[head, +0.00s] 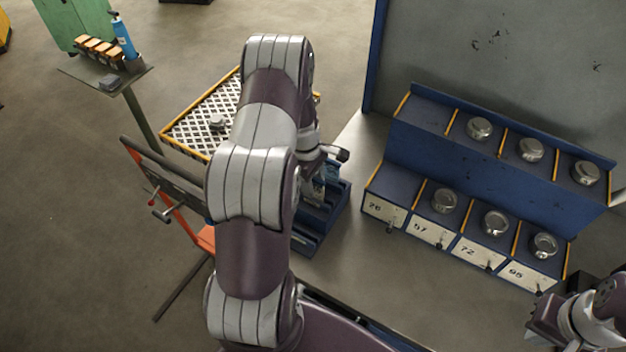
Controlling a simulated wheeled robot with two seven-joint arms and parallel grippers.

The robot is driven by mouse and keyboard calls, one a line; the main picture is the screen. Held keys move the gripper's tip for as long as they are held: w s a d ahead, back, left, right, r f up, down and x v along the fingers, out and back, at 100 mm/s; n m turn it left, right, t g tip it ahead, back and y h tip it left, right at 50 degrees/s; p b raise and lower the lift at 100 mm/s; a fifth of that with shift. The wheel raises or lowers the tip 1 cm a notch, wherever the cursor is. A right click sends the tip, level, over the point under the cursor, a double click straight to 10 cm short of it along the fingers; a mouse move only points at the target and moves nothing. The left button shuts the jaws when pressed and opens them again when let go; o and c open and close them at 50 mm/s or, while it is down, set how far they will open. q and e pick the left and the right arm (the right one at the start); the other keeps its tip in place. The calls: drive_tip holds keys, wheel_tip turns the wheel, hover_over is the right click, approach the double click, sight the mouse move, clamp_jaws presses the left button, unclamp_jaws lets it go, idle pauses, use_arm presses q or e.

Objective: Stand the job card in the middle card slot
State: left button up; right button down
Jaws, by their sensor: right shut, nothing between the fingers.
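A blue rack with stepped slots (335,213) stands right of my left arm, which hides much of it; it looks like the card holder. My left gripper (318,186) is over the upper part of this rack, mostly behind my own wrist. I cannot tell whether its fingers are open or whether it holds a card. I cannot make out the job card, and the middle slot is not clearly visible. My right gripper (541,322) is at the lower right corner, shut and empty, away from the rack.
A blue two-level stand (480,165) at the right holds several round metal pieces in bays, the lower ones labelled 26, 57, 72 and 95. A yellow-edged checkered tray (190,125) lies behind my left arm. A small post-mounted shelf (88,72) holds a blue bottle (124,38).

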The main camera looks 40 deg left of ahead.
use_arm(q)
drive_tip(key=shift+a+r, duration=0.1)
drive_tip(key=shift+r, duration=0.2)
drive_tip(key=r+b, duration=0.1)
drive_tip(key=r, duration=0.2)
drive_tip(key=a+r+b, duration=0.1)
drive_tip(key=r, duration=0.3)
drive_tip(key=r+b, duration=0.1)
drive_tip(key=r, duration=0.3)
drive_tip(key=shift+s+a+b, duration=0.1)
drive_tip(key=shift+a+b, duration=0.15)
drive_tip(key=shift+b, duration=0.15)
drive_tip(key=s+d+f+m+y+b, duration=0.1)
drive_tip(key=s+d+f+m+b, duration=0.2)
drive_tip(key=d+m, duration=0.6)
drive_tip(key=s+d+f+m+t+b, duration=0.1)
drive_tip(key=s+d+f+m+b, duration=0.2)
drive_tip(key=s+d+m, duration=0.5)
drive_tip(key=shift+s+d+f+m+y+b, duration=0.3)
drive_tip(key=shift+d+m+y+b, duration=0.15)
drive_tip(key=shift+d+m, duration=0.65)
